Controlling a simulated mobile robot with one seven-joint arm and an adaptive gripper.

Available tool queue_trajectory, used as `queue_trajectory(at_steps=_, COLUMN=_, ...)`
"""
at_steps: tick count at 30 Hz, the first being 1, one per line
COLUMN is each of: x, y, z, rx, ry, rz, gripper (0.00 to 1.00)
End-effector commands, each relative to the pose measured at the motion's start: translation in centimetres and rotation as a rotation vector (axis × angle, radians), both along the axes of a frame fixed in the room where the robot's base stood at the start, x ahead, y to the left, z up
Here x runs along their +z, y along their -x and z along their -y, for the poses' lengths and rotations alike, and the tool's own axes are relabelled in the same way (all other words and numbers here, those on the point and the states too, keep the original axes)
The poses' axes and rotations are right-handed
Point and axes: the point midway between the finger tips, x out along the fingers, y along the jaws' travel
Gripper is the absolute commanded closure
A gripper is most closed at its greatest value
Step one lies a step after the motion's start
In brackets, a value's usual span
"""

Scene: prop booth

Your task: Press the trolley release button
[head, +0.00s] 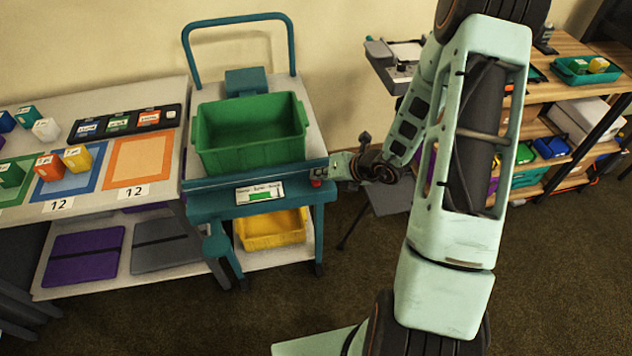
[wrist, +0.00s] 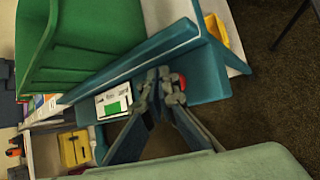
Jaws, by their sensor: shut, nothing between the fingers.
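The trolley (head: 195,206) is teal with a raised handle, and it carries a green bin (head: 252,135) on top. A sign with a green mark (head: 260,193) is on its front panel. The red release button (head: 317,182) is at the right end of that panel. In the wrist view the button (wrist: 181,81) shows only partly, behind a fingertip. My gripper (head: 328,168) is shut and empty, its fingertips (wrist: 162,88) right at the button. I cannot tell whether they touch it.
A yellow bin (head: 270,230) sits on the trolley's lower shelf. A table (head: 160,98) with small boxes and coloured mats stands close on the left. A wooden shelf unit (head: 560,45) with trays stands at the right. The floor (head: 300,310) in front is clear.

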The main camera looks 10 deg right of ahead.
Motion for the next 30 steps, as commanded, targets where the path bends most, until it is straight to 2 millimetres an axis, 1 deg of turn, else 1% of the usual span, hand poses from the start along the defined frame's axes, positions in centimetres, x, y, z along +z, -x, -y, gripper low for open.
queue_trajectory(at_steps=11, x=-0.07, y=-0.01, z=0.0, rx=0.0, ry=0.0, rz=0.0, gripper=1.0)
queue_trajectory(at_steps=30, x=-0.81, y=0.0, z=-0.01, rx=0.0, ry=0.0, rz=0.0, gripper=1.0)
